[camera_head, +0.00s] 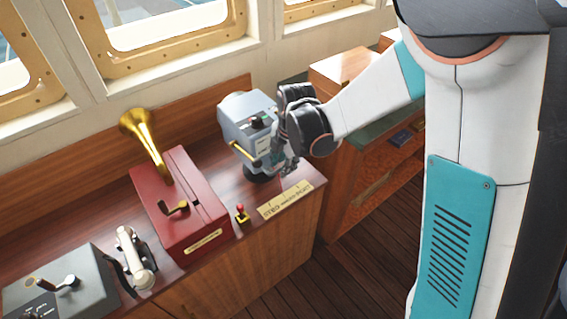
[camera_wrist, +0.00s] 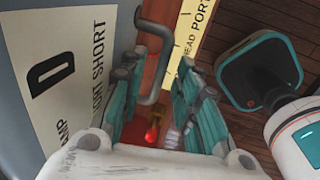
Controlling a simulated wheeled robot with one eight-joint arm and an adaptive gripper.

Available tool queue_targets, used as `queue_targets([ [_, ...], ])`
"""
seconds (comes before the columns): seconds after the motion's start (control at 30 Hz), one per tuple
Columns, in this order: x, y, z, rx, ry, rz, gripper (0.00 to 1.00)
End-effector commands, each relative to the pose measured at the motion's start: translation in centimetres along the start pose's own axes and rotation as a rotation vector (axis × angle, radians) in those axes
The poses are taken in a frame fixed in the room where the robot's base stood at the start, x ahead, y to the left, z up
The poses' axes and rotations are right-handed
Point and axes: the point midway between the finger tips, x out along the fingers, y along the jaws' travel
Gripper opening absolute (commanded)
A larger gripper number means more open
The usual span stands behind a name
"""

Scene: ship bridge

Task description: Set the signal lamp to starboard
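The signal lamp (camera_head: 247,118) is a grey-blue housing on the right end of the wooden console in the head view. In the wrist view its grey side with black lettering (camera_wrist: 75,70) fills the left. A bent grey handle (camera_wrist: 160,68) sticks out from that side. My gripper (camera_wrist: 162,58) is open, its teal fingers apart on either side of the handle's line; I cannot tell whether they touch it. In the head view my gripper (camera_head: 286,164) is close against the lamp's right side, hiding part of it. A cream scale plate (camera_head: 287,199) marked STBD lies on the console's front edge.
A small red-knobbed lever (camera_head: 241,212) stands left of the plate. Further left are a red box (camera_head: 183,225) with a brass horn (camera_head: 148,140), a white handset (camera_head: 133,258) and a grey lever box (camera_head: 62,287). A wooden cabinet (camera_head: 365,185) stands behind my arm.

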Motion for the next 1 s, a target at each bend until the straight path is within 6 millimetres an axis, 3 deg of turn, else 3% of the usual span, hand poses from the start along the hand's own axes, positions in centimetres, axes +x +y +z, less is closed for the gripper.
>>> queue_targets([
  [0.13,0.0,0.0,0.0,0.000,0.000,0.000,0.30],
  [0.27,0.0,0.0,0.0,0.000,0.000,0.000,0.03],
  [0.3,0.0,0.0,0.0,0.000,0.000,0.000,0.00],
  [0.57,0.0,0.0,-0.2,0.013,-0.002,0.000,0.00],
  [1.0,0.2,0.9,-4.6,0.325,-0.059,0.000,0.00],
])
